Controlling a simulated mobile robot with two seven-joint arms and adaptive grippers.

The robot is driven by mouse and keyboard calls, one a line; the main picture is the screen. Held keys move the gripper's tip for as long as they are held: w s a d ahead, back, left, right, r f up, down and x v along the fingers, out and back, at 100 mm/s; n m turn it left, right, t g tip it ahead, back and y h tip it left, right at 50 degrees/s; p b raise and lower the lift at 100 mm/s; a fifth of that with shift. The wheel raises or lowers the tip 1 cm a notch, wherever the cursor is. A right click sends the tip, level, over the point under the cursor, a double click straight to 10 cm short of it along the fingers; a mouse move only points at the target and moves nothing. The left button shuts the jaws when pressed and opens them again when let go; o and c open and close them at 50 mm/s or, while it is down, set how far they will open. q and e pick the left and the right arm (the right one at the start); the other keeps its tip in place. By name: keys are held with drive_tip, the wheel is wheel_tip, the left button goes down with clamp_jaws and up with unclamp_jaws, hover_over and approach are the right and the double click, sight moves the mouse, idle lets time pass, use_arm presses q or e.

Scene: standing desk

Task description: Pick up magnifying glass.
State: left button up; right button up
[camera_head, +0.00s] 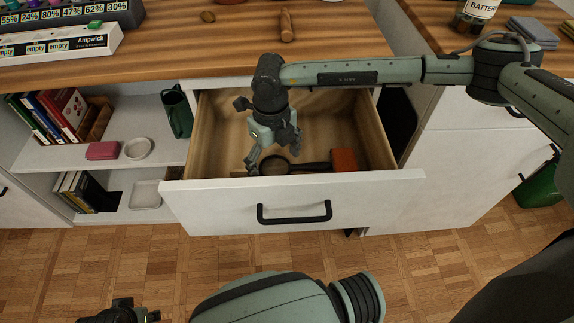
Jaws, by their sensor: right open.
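The magnifying glass (274,166) lies on the floor of the open wooden drawer (218,130), near its front wall, with its round lens at the left and its dark handle pointing right. My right gripper (272,168) reaches down into the drawer with its fingers spread over the lens end. It is open. Whether the fingers touch the magnifying glass cannot be told. My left gripper (140,314) is low at the bottom edge, outside the drawer, only partly in view.
An orange-red block (344,160) lies in the drawer by the handle's end. The white drawer front (380,194) stands close before the gripper. The wooden desktop (200,45) overhangs behind. Shelves at left hold books, a green pitcher (178,112) and dishes.

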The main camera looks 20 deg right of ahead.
drive_tip(key=c, duration=1.3)
drive_tip(key=shift+r, duration=0.1)
